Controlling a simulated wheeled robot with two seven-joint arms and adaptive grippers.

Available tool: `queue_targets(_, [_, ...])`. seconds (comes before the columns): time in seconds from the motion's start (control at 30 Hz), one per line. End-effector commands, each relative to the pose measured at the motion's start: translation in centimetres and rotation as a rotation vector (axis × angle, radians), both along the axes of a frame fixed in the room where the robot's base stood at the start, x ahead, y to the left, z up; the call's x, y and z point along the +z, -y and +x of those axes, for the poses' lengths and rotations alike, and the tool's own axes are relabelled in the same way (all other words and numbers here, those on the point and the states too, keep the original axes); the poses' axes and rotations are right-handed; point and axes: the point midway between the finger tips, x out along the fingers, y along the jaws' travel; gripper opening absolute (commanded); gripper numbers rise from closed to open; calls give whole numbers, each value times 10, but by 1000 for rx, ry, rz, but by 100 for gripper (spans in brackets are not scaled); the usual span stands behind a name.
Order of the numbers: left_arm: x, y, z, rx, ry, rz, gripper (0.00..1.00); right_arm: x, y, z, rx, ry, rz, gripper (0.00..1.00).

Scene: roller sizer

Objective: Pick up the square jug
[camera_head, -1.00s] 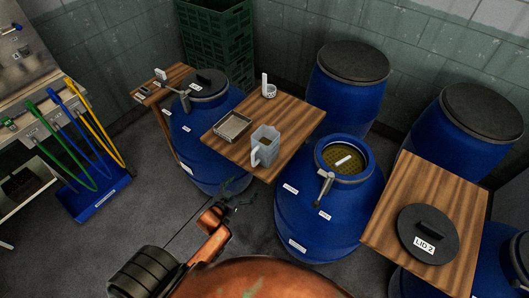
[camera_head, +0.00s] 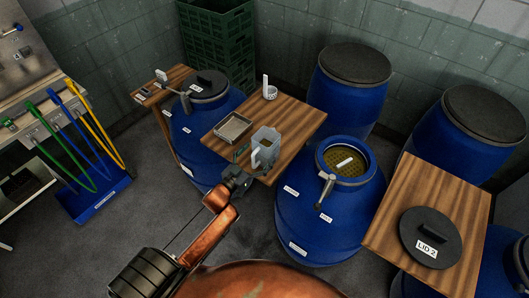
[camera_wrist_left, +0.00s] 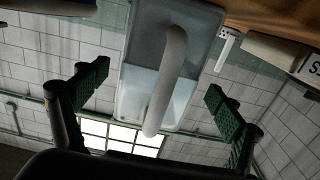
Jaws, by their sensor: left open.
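The square jug (camera_head: 264,150) is a translucent grey jug with a pale handle, standing upright near the front edge of the middle wooden board (camera_head: 291,127). My left gripper (camera_head: 245,165) is at the jug's near side, by its handle. In the left wrist view the jug (camera_wrist_left: 140,60) shows large, its handle (camera_wrist_left: 168,80) facing the camera. The open fingers of my left gripper (camera_wrist_left: 158,115) stand to either side of the handle, with gaps showing. I cannot tell from the wrist view how deep the handle lies between the fingers. My right gripper is not in view.
A metal tray (camera_head: 222,129) and a small white perforated cup (camera_head: 270,93) share the board. An open blue barrel (camera_head: 340,225) stands to the right, with a closed blue barrel (camera_head: 187,140) to the left. A lid marked LID 2 (camera_head: 429,231) lies on another board.

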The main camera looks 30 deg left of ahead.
Motion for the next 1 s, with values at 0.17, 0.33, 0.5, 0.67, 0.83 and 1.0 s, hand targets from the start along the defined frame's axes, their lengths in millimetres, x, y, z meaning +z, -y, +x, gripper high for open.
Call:
queue_targets(0.17, [2,4,26,0,1,0,87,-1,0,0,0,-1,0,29])
queue_targets(0.33, [2,4,34,0,0,0,87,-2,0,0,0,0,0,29])
queue_targets(0.5, [2,4,34,0,0,0,87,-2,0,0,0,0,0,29])
queue_targets(0.67, [2,4,34,0,0,0,76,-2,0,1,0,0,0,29])
queue_targets(0.83, [2,4,34,0,0,0,64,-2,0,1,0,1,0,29])
queue_targets(1.0, [2,4,34,0,0,0,53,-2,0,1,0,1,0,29])
